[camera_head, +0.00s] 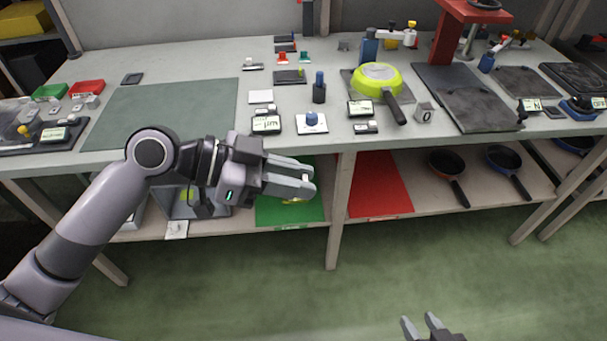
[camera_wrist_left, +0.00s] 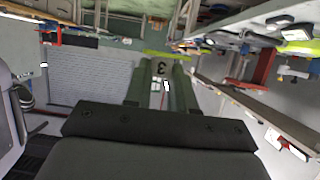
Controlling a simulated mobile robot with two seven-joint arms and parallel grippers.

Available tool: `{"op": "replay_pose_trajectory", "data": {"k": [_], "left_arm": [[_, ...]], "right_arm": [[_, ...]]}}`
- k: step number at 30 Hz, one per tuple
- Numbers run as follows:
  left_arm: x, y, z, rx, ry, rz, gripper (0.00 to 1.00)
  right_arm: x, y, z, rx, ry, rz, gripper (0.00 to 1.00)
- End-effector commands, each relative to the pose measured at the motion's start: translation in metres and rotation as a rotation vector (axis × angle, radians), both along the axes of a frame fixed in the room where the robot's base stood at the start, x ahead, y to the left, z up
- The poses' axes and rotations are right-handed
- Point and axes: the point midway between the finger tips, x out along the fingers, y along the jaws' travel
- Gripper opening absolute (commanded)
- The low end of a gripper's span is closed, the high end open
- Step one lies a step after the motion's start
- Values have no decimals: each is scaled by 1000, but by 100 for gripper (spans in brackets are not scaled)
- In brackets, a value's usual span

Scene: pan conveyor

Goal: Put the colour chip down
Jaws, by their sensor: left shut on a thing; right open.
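My left gripper (camera_head: 312,182) is shut in front of the table edge, in line with the green mat (camera_head: 275,212) on the lower shelf. A small yellow-green piece (camera_head: 296,201), probably the colour chip, shows just under its fingers. In the left wrist view a thin yellow-green strip (camera_wrist_left: 168,55) lies across the fingertips (camera_wrist_left: 161,68); the fingers hide most of what they hold. My right gripper (camera_head: 420,325) is open and empty at the bottom edge, over the floor.
A yellow-green pan (camera_head: 377,80) stands on the table. The red mat (camera_head: 378,187) lies bare on the lower shelf, right of the green one. Orange (camera_head: 447,165) and blue (camera_head: 503,160) pans lie further right. A table leg (camera_head: 340,210) stands between the mats.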

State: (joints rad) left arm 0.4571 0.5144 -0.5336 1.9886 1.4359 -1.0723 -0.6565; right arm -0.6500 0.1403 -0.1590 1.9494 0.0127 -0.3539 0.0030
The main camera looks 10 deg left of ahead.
Motion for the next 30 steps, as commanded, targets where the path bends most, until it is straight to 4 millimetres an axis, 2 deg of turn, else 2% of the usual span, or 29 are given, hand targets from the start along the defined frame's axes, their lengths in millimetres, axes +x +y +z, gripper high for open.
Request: {"op": "replay_pose_trajectory", "data": {"k": [9,17,23,27,30], "left_arm": [[-2,9,0,0,1,-100,0],[-3,10,-8,-2,3,-73,0],[1,20,-39,-1,7,90,0],[7,35,-63,0,3,282,0],[11,46,-72,0,0,401,0]], "right_arm": [[0,0,0,0,0,0,43],[0,0,0,0,0,0,43],[0,0,0,0,0,0,43],[0,0,0,0,0,0,43],[0,0,0,0,0,0,43]]}}
